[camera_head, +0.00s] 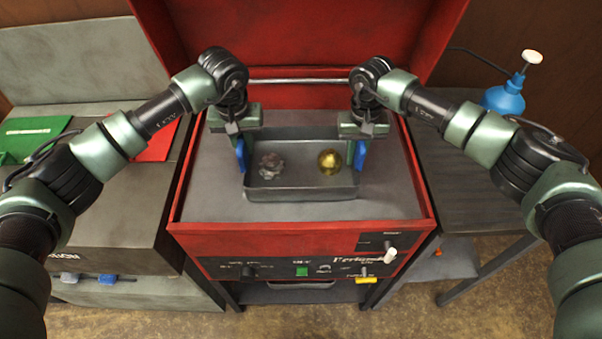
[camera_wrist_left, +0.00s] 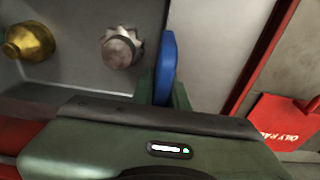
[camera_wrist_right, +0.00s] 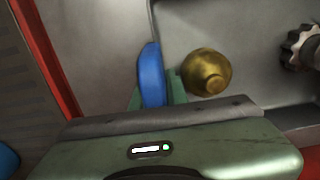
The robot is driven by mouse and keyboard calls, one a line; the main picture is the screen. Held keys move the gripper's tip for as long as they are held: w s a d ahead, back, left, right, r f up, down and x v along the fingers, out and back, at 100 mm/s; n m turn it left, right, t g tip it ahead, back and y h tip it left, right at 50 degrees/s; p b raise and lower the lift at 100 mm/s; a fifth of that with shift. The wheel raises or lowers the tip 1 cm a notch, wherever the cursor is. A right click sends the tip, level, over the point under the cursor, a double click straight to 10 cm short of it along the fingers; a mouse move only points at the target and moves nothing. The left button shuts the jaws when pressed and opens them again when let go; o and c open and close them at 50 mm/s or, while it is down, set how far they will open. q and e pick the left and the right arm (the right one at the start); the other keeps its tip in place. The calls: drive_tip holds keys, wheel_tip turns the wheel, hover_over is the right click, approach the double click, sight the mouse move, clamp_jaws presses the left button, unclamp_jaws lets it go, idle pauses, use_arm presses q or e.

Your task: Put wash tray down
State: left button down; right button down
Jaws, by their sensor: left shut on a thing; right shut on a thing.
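The grey wash tray (camera_head: 300,194) is over the grey top of the red washer cabinet, and I cannot tell whether it touches that surface. A grey toothed part (camera_head: 271,165) lies in its left side and a brass part (camera_head: 330,161) in its right side. My left gripper (camera_head: 241,155) is shut on the tray's left blue handle, which also shows in the left wrist view (camera_wrist_left: 166,68). My right gripper (camera_head: 359,153) is shut on the right blue handle, seen in the right wrist view (camera_wrist_right: 151,75). The fingers partly hide the tray's ends.
The raised red lid (camera_head: 300,40) stands behind the tray. A blue pump bottle (camera_head: 505,98) stands on the dark right table (camera_head: 450,185). The cabinet surface around the tray is clear.

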use_arm(q)
drive_tip(key=shift+a+f, duration=0.1)
drive_tip(key=shift+f, duration=0.35)
use_arm(e)
drive_tip(key=shift+f, duration=0.45)
use_arm(q)
drive_tip(key=c, duration=1.4)
unclamp_jaws()
drive_tip(key=shift+r, duration=0.2)
use_arm(e)
drive_tip(key=c, duration=1.4)
unclamp_jaws()
drive_tip(key=shift+r, duration=0.2)
use_arm(q)
drive_tip(key=shift+s, duration=0.1)
drive_tip(key=shift+r, duration=0.1)
